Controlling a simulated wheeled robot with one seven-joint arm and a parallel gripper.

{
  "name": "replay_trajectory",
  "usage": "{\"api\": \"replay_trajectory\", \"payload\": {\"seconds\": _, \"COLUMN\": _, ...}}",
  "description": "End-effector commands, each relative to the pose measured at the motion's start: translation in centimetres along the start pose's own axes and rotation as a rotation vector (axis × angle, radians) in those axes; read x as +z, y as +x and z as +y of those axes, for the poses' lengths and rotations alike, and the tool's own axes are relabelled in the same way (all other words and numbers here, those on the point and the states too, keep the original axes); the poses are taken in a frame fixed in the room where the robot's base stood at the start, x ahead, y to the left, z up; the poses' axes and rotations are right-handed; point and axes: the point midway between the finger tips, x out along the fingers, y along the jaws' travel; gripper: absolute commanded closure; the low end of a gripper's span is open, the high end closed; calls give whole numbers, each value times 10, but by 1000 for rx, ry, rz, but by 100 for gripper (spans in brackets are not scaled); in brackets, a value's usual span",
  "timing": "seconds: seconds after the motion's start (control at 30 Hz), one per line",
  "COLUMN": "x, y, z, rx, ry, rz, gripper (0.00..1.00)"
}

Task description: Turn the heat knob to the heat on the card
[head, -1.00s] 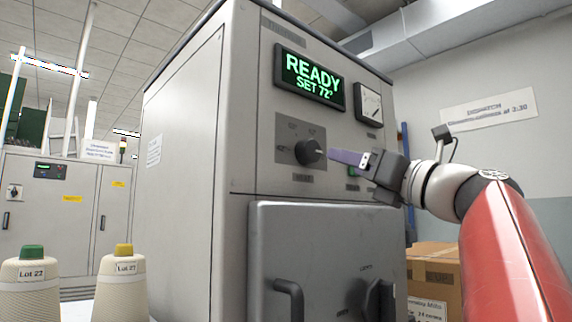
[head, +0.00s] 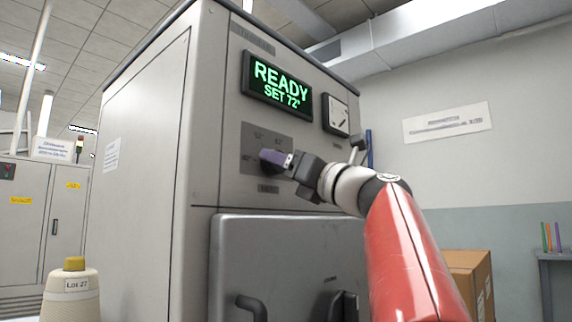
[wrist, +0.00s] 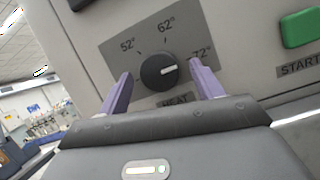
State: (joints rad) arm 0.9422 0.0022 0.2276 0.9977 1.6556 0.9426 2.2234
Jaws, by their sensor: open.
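The round black heat knob (wrist: 158,72) sits on a grey dial plate marked 52°, 62° and 72°. Its white mark points right, towards 72°. My gripper (head: 268,157) is open at the panel, its purple fingers on either side of the knob in the wrist view; I cannot tell whether they touch it. In the head view the fingers hide most of the knob. The green display (head: 277,82) reads READY, SET 72°. I cannot make out a card that gives a heat.
A green START button (wrist: 300,28) is right of the knob. A dial gauge (head: 336,115) sits right of the display. A door with handles (head: 285,265) juts out below. A yellow-topped thread cone (head: 72,295) stands at lower left, a cardboard box (head: 468,275) at right.

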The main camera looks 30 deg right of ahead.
Motion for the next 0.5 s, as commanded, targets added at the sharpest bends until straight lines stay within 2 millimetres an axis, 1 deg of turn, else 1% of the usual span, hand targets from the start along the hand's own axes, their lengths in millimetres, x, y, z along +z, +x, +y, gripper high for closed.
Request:
{"api": "replay_trajectory", "payload": {"seconds": 0.03, "x": 0, "y": 0, "z": 0, "rx": 0, "ry": 0, "rz": 0, "gripper": 34}}
{"api": "replay_trajectory", "payload": {"seconds": 0.37, "x": 0, "y": 0, "z": 0, "rx": 0, "ry": 0, "rz": 0, "gripper": 77}}
{"api": "replay_trajectory", "payload": {"seconds": 0.5, "x": 0, "y": 0, "z": 0, "rx": 2, "ry": -4, "rz": 1, "gripper": 78}}
